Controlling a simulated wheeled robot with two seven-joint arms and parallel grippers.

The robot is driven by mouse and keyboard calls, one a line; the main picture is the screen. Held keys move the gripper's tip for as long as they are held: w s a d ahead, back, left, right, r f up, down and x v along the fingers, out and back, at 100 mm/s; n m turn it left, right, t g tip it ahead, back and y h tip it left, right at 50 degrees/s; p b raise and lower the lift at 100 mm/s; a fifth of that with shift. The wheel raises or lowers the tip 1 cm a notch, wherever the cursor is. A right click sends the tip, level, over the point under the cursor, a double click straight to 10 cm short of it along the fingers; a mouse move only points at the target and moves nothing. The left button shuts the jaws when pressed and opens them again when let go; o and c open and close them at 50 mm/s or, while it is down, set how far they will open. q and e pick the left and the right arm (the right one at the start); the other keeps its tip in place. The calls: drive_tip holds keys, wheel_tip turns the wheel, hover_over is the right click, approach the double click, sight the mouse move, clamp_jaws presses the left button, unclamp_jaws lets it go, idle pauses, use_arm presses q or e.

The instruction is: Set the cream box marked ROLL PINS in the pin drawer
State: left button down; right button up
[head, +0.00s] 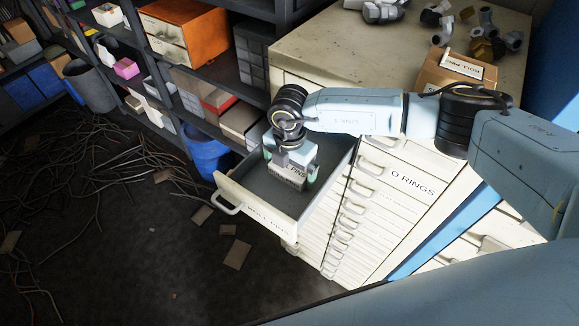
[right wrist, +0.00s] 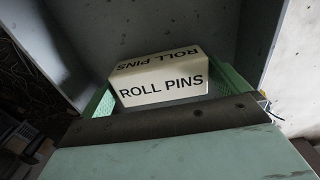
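The cream box (head: 287,179) marked ROLL PINS is inside the open drawer (head: 232,190) of the cream cabinet. My right gripper (head: 291,165) points down into the drawer with its fingers on either side of the box. In the right wrist view the box (right wrist: 162,80) sits between the green finger pads (right wrist: 160,95), which appear to touch both its sides, so the gripper looks shut on it. I cannot tell whether the box's underside touches the drawer floor. My left gripper is not in view.
Below and beside the open drawer are several shut drawers, one marked O RINGS (head: 412,184). A brown carton (head: 447,75) with a white label and metal fittings (head: 487,48) lie on the cabinet top. Shelving stands behind, with a blue bin (head: 205,152). Cables litter the floor.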

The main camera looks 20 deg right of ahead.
sight(289, 167)
drive_tip(key=shift+r, duration=0.2)
wheel_tip(289, 167, up, 12)
drive_tip(key=b, duration=0.2)
idle(1.5)
